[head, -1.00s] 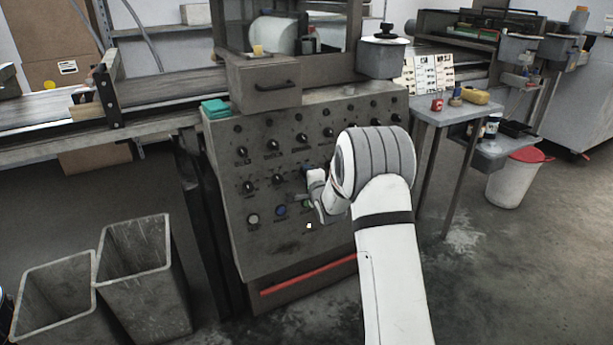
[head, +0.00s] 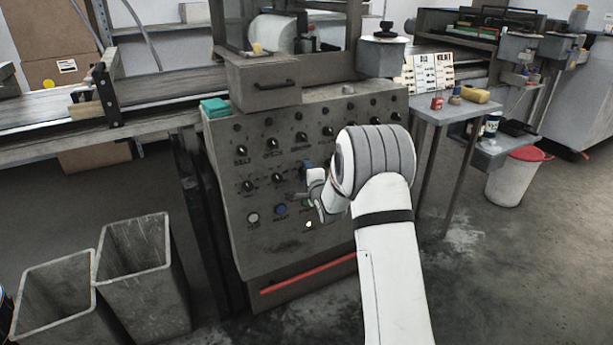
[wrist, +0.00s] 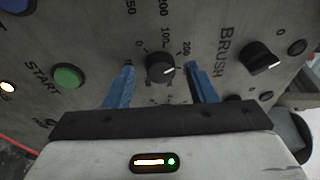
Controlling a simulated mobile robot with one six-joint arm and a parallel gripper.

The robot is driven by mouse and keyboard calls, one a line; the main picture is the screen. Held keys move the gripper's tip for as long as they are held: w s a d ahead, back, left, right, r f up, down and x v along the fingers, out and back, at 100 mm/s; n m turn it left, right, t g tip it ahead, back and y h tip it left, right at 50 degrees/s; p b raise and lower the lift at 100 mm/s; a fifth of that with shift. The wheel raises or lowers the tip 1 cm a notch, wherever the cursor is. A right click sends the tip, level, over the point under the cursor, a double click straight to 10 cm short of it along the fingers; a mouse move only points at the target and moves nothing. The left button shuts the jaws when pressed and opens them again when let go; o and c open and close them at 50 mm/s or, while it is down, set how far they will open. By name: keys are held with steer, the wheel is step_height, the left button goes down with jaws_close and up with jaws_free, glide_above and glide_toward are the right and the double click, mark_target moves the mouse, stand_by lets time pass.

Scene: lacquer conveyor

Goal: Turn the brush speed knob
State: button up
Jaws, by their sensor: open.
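A black dial knob (wrist: 160,68) with a white pointer line and a numbered scale sits between my fingers in the wrist view. My gripper (wrist: 160,74) is open, with one blue finger on each side of this knob and a visible gap to each. The word BRUSH is printed between this knob and another black knob (wrist: 262,58) at the right; I cannot tell for sure which one it names. In the head view my gripper (head: 306,182) is at the grey control panel (head: 290,245), and my wrist hides the knob there.
A green START button (wrist: 68,76) and a blue button (wrist: 16,5) are left of the fingers in the wrist view. Several other knobs fill the panel. Two grey bins (head: 150,275) stand at the left. A small side table (head: 440,112) is at the right.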

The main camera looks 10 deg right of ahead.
steer(key=s+d+p, duration=0.1)
steer(key=s, duration=0.6)
steer(key=shift+s+r, duration=0.3)
steer(key=shift+r, duration=0.15)
steer(key=s+r+n+g+h+p, duration=0.1)
steer(key=s+r+n+g+p, duration=0.2)
steer(key=s+r+p, duration=0.55)
steer(key=s+r+n+g+h+p, duration=0.1)
steer(key=s+r+n+g+p, duration=0.3)
steer(key=r, duration=0.7)
steer(key=s+r+n+g+p, duration=0.2)
steer(key=s+r+n+p, duration=0.1)
steer(key=s, duration=0.6)
steer(key=s+r+n+g+p, duration=0.2)
steer(key=s+r+p, duration=0.4)
steer(key=s, duration=0.4)
steer(key=s+r+n+g+p, duration=0.2)
steer(key=s+r+n+p, duration=0.2)
steer(key=s, duration=0.6)
steer(key=shift+s+a+r+g+p, duration=0.25)
steer(key=shift+a+r+g+p, duration=0.15)
steer(key=shift+r+p, duration=0.25)
steer(key=shift+c, duration=0.2)
